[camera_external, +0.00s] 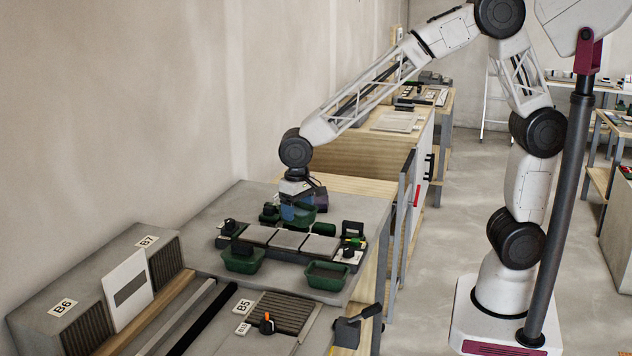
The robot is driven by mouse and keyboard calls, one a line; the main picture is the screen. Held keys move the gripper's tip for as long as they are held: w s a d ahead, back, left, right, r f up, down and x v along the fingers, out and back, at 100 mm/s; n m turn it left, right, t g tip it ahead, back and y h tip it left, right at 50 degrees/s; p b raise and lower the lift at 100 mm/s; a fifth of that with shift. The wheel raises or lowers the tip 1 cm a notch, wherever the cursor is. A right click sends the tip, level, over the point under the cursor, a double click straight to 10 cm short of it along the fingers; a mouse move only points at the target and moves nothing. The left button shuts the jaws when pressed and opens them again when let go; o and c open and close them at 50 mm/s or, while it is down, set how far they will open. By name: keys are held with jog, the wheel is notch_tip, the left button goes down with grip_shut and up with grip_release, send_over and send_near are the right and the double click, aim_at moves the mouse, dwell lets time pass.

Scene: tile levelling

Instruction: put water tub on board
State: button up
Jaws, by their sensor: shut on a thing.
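The dark board (288,256) carries a row of grey tiles (289,240) and lies on the grey worktop. The held tub is just behind the tile row; I cannot tell whether it touches the board. Two more green tubs stand at the board's near side, one at left (242,262) and one at right (327,276). No label tells which tub holds water.
Small black-knobbed fixtures (230,226) stand at the board's left end, and others (352,232) at its right end. Grey blocks marked B6 and B7 (100,280) line the left wall. A ribbed panel marked B5 (283,309) lies in front. The worktop (225,200) is clear at back left.

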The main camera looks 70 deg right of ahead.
jog(key=d+m, duration=0.1)
jog(key=d, duration=0.3)
jog(key=s+d+m, duration=0.1)
jog(key=d, duration=0.2)
jog(key=d+m, duration=0.1)
jog(key=d, duration=0.3)
jog(key=shift+s+d+f, duration=0.3)
jog(key=shift+s, duration=0.05)
jog(key=s+d+f+m, duration=0.1)
jog(key=s+d+m, duration=0.2)
jog(key=d, duration=0.6)
jog(key=s+d+f+m, duration=0.1)
jog(key=s+d+m, duration=0.3)
jog(key=s+d, duration=0.4)
jog(key=s+d+f+m, duration=0.1)
jog(key=s+d+m, duration=0.2)
jog(key=s+d, duration=0.3)
jog(key=shift+d+m, duration=0.3)
jog(key=shift+d, duration=1.95)
jog(key=shift+s+d+f, duration=0.1)
jog(key=shift+s+d, duration=0.3)
jog(key=shift+s, duration=0.1)
